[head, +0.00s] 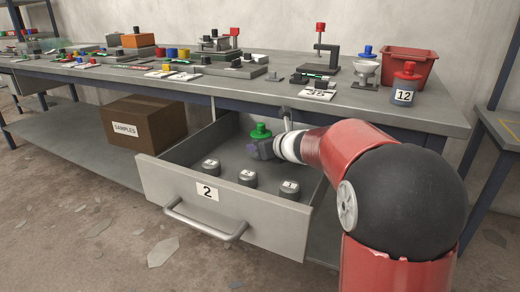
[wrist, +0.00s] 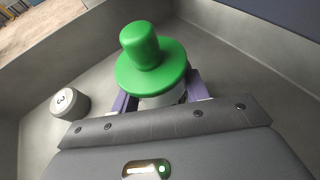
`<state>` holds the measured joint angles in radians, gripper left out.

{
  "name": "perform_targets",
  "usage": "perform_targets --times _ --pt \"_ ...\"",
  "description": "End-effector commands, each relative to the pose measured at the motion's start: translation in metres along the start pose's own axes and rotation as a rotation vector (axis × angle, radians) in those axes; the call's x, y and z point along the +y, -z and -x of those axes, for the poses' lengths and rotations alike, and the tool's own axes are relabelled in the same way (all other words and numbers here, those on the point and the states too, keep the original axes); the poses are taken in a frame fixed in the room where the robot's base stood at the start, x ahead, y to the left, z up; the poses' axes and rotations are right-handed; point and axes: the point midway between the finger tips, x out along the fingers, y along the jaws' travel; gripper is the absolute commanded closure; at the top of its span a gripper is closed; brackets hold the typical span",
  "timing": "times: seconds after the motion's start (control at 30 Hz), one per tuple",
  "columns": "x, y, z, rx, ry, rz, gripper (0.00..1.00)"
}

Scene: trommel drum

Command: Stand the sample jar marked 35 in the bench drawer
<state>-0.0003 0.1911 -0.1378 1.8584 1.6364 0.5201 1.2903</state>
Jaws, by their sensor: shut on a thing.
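A jar with a green knobbed lid (head: 261,131) is inside the open bench drawer (head: 165,185), towards its back. My gripper (head: 258,149) is shut on this jar from the right side. In the wrist view the green lid (wrist: 152,65) stands between the two purple fingers of my gripper (wrist: 160,99). The jar looks about upright. Its number is hidden, and I cannot tell whether its base touches the drawer floor. A white card reading 35 (head: 318,94) lies on the bench top.
Three grey numbered cylinders (head: 247,177) stand in the drawer; one shows in the wrist view (wrist: 70,103). The drawer front carries a 2 and a handle (head: 205,222). A jar marked 12 (head: 404,86) and a red bin (head: 408,62) stand on the bench.

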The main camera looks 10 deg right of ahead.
Motion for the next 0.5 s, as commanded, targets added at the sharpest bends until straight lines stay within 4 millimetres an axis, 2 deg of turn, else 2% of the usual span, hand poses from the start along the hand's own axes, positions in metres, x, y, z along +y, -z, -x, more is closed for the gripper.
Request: perform_targets --times 0.03,0.1,0.43,0.47,0.5 --pt "0.0004 0.0062 -0.0087 0.001 -0.001 0.000 0.77" --pt "0.0004 0.0074 -0.0134 0.001 -0.001 0.000 0.77" --pt "-0.0001 0.0101 -0.0141 0.000 0.000 0.000 0.77" --pt "-0.0001 0.0100 -0.0141 0.001 0.000 0.000 0.53" --pt "0.0000 0.0089 -0.0136 0.001 0.000 0.000 0.48"
